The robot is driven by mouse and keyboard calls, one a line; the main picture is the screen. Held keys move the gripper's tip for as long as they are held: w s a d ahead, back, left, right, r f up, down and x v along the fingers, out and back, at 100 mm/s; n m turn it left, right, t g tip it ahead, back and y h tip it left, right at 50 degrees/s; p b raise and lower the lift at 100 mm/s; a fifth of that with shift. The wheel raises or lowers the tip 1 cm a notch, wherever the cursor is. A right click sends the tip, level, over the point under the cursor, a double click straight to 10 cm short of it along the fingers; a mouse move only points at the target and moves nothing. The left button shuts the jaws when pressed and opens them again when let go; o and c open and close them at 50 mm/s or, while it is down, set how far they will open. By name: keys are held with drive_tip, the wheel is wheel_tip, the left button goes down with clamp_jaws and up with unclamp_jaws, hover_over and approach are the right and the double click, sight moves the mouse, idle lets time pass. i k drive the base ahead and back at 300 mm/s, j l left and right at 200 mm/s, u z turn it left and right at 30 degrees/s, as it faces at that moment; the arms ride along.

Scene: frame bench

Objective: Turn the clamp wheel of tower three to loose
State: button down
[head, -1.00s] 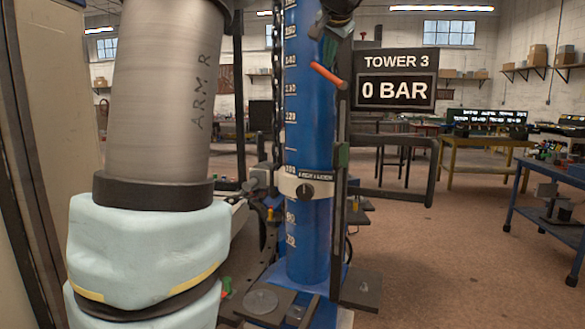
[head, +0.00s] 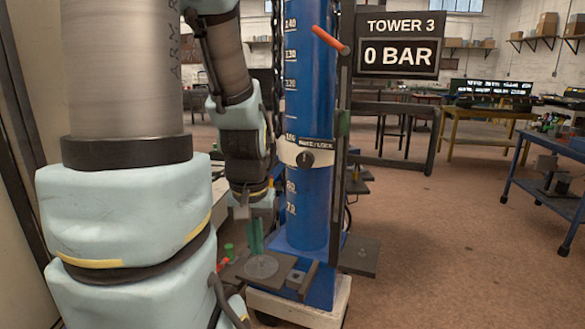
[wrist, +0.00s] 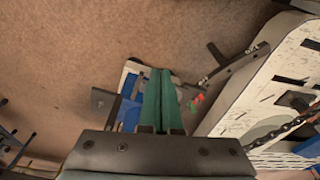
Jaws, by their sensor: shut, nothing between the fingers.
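I cannot tell whether this knob is the clamp wheel. My gripper (head: 256,250) points down, left of the column, below the collar and apart from the knob. Its green fingers are shut with nothing between them, also in the wrist view (wrist: 161,72). The knob cannot be made out in the wrist view.
An orange-red handle (head: 330,40) juts from the column's upper part. A chain hangs beside the column. A grey round plate (head: 261,266) and a dark plate (head: 358,255) sit low at the base. Open floor (head: 450,260) lies to the right; a blue table (head: 550,196) stands beyond.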

sight(305, 160)
drive_tip(key=l+u, duration=0.1)
drive_tip(key=u, duration=0.4)
drive_tip(key=k+u, duration=0.1)
drive_tip(key=u, duration=0.4)
drive_tip(key=k+u, duration=0.1)
drive_tip(key=u, duration=0.4)
drive_tip(key=k+l, duration=0.1)
drive_tip(key=k+u, duration=0.05)
drive_tip(key=k, duration=0.05)
